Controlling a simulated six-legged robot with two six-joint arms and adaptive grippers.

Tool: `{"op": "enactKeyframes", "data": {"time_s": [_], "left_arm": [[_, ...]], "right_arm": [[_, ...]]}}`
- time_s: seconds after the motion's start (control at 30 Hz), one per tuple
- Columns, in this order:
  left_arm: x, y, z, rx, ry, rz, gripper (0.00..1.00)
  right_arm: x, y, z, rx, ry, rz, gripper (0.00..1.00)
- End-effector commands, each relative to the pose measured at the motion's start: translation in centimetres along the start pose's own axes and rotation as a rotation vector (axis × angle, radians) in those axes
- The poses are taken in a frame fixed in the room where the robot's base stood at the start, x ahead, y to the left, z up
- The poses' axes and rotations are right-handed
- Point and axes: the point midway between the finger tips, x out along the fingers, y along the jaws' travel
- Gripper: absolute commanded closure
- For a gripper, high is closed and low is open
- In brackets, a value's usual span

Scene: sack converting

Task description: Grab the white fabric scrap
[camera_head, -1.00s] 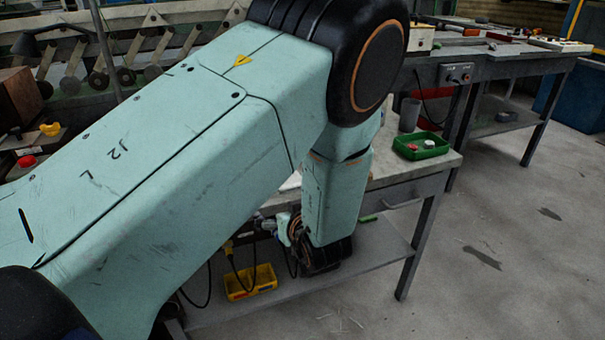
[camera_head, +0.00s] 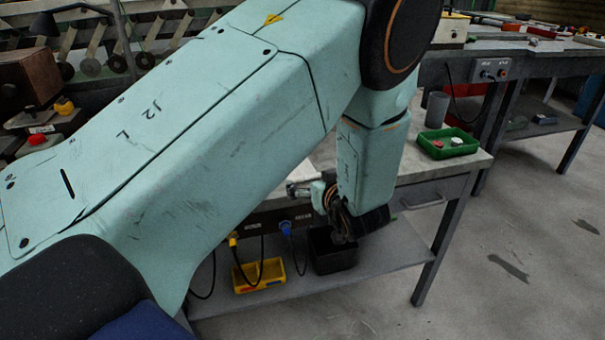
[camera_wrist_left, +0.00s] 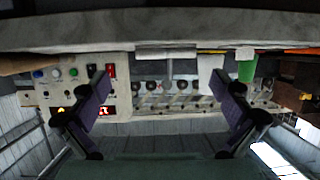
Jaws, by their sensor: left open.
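My left arm crosses the head view from the left and hides much of the bench top. My left gripper (camera_wrist_left: 165,103) is open in the left wrist view, with its two dark purple fingers apart and nothing between them. In the head view its wrist hangs at the bench's front edge, and the fingers are hard to make out. A flat white patch (camera_head: 297,174) shows on the bench top beside my arm, partly hidden. I cannot tell whether it is the white fabric scrap. My right gripper is in neither view.
The workbench (camera_head: 470,163) carries a green tray (camera_head: 447,143) with small parts and a grey cup (camera_head: 437,108). A yellow bin (camera_head: 259,276) and a black bin (camera_head: 333,254) stand on its lower shelf. Another bench (camera_head: 540,47) stands behind. The floor at right is clear.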

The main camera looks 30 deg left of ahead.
Motion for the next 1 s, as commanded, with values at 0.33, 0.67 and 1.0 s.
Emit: {"op": "enactKeyframes", "data": {"time_s": [0.33, 0.67, 1.0], "left_arm": [[3.4, -0.2, 0.2, -0.004, 0.000, 0.001, 0.00], [5.1, 0.0, -0.2, 0.000, 0.000, 0.002, 0.00], [5.0, 0.0, -0.2, 0.000, 0.000, 0.002, 0.13]], "right_arm": [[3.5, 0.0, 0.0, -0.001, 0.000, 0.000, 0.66], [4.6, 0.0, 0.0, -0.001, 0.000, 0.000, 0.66], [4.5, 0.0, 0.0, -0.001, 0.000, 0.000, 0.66]]}}
